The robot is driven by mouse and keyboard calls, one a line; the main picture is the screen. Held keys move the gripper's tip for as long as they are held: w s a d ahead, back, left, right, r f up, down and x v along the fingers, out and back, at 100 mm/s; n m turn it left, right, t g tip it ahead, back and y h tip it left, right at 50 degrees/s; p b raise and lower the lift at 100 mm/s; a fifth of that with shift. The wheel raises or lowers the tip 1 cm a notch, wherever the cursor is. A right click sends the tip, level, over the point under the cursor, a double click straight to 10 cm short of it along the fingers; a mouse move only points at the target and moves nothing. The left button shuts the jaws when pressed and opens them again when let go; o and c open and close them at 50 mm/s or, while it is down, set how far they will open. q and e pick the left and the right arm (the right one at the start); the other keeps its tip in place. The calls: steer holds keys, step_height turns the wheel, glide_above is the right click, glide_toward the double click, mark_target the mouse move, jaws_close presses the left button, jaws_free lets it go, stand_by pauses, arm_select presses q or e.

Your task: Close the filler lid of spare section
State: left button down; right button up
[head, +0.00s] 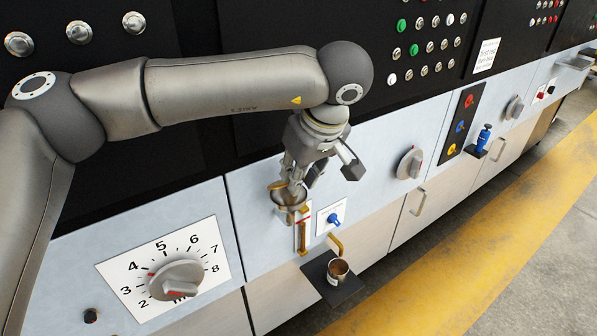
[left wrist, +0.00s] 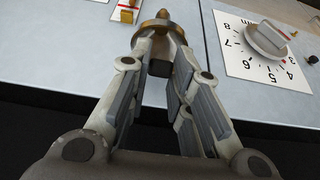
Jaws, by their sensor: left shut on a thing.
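The filler (head: 289,209) is a small metal cup with a brass-coloured rim on the front of the pale blue panel, above a slim vertical gauge (head: 302,236). My left gripper (head: 290,188) comes down from above with its fingertips at the filler. In the left wrist view, the fingers (left wrist: 160,42) close together at a brass-coloured round piece with a pointed knob (left wrist: 165,14), which looks like the filler lid. The fingers hide part of the lid, so I cannot tell its exact tilt. My right gripper is not in view.
A blue valve knob (head: 335,218) sits right of the gauge. Below, a black shelf (head: 318,274) holds an open can (head: 338,271). A numbered dial (head: 176,277) is at lower left; a grey knob (head: 410,163) sits right. A yellow floor stripe (head: 470,265) runs in front.

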arm_select(q)
steer(key=c, duration=1.3)
jaws_free()
steer(key=shift+s+d, duration=0.25)
steer(key=shift+w+a, duration=0.1)
steer(key=shift+a, duration=0.05)
steer(key=v, duration=1.2)
steer(key=shift+w, duration=0.1)
